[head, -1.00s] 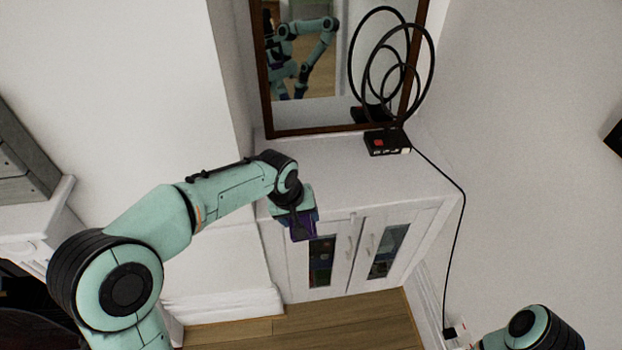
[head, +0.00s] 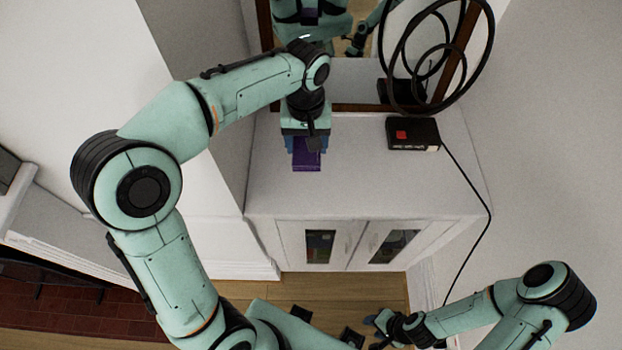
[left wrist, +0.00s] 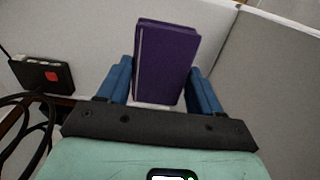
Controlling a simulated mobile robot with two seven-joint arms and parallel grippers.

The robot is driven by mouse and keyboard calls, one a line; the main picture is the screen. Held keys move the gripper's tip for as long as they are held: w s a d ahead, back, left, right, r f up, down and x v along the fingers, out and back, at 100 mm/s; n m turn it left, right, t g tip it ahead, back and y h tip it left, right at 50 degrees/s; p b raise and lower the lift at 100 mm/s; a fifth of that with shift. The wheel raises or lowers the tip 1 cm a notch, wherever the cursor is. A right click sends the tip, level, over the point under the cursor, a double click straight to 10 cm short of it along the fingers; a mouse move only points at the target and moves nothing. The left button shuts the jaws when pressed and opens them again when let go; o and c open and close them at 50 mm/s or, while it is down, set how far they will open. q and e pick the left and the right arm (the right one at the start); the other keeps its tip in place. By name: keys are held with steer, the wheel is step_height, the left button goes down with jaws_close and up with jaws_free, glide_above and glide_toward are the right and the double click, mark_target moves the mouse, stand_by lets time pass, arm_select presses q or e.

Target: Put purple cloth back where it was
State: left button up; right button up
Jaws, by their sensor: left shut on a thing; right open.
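The purple cloth (head: 306,160) is a flat, folded block, held in my left gripper (head: 307,148). It hangs over the left part of the white cabinet's top (head: 350,185). In the left wrist view the cloth (left wrist: 166,62) sits between the two blue fingers of my left gripper (left wrist: 165,88), which are shut on it. I cannot tell whether its lower end touches the cabinet top. My right gripper (head: 376,322) is open and low at the bottom of the head view, over the floor, far from the cloth.
A black box with a red label (head: 413,133) and black cable loops (head: 438,50) stands to the right on the cabinet; it also shows in the left wrist view (left wrist: 42,76). A framed mirror (head: 352,75) stands behind. The front middle of the top is clear.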

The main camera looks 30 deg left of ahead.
arm_select(q)
steer(key=f, duration=0.6)
steer(key=f+b, duration=0.1)
steer(key=f, duration=0.5)
steer(key=shift+s+f, duration=0.2)
steer(key=shift+f, duration=0.2)
steer(key=shift+f+b, duration=0.35)
steer(key=shift+f, duration=2.25)
arm_select(e)
steer(key=shift+s+f, duration=0.45)
steer(key=shift+f, duration=0.2)
steer(key=shift+s+f, duration=0.45)
steer(key=shift+f, duration=0.15)
arm_select(q)
steer(key=shift+f, duration=0.15)
steer(key=o, duration=0.8)
steer(key=shift+o, duration=0.7)
arm_select(e)
steer(key=shift+f, duration=0.1)
